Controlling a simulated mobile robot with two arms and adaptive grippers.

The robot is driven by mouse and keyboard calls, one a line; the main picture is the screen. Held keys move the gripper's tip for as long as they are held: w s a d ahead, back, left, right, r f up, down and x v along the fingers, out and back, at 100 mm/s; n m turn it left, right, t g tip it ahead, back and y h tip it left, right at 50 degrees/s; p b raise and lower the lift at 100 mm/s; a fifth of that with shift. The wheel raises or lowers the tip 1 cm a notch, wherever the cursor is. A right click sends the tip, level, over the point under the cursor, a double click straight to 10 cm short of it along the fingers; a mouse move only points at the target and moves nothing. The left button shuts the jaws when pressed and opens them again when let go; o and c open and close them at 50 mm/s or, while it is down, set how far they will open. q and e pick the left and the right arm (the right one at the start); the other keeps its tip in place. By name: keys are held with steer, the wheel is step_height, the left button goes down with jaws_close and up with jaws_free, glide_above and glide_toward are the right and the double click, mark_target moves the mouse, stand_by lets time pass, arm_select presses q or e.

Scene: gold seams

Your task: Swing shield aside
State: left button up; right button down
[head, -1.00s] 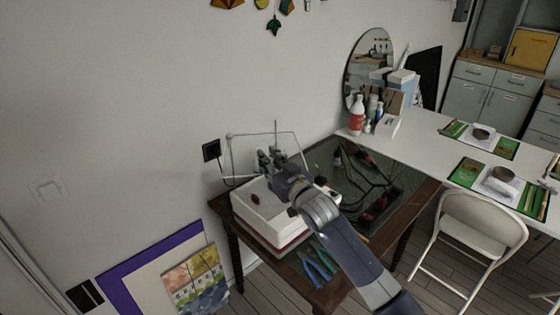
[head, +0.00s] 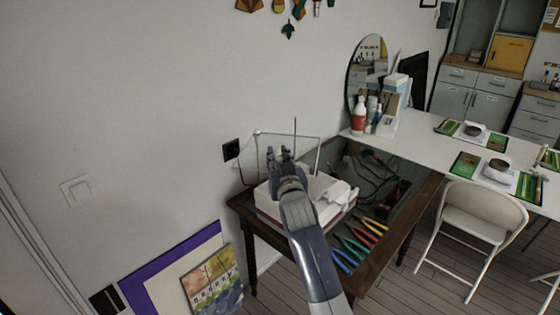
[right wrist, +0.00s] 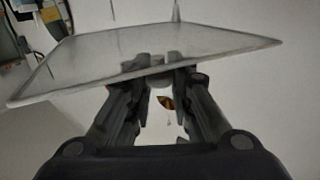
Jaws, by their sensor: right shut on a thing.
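The shield (head: 304,149) is a clear pane with a thin frame, standing above the white machine (head: 328,192) at the wall end of the dark wooden table. In the right wrist view the pane (right wrist: 90,60) spans the upper picture, tilted, with its near edge at the fingertips. My right gripper (head: 285,158) is shut on the shield's edge, above the machine; the fingers (right wrist: 160,75) show close up in the right wrist view. My forearm hides part of the machine. My left gripper is not in view.
Several pliers with coloured handles (head: 357,240) lie at the table's front. Black cables (head: 365,170) lie on its dark top. A thin upright rod (head: 295,130) rises near the shield. A white worktable (head: 425,135) with a folding chair (head: 470,212) stands to the right.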

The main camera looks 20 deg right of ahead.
steer(key=shift+r, duration=0.35)
steer(key=c, duration=1.5)
jaws_free()
steer(key=shift+w+f, duration=0.1)
steer(key=shift+w, duration=0.05)
steer(key=shift+w+a+f, duration=0.1)
steer(key=shift+w+f, duration=0.05)
steer(key=shift+f, duration=0.05)
steer(key=shift+s, duration=0.75)
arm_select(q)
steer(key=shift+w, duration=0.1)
arm_select(e)
steer(key=s, duration=0.7)
steer(key=s+a, duration=0.1)
steer(key=s, duration=0.2)
steer(key=shift+s+a, duration=0.1)
steer(key=shift+s, duration=0.2)
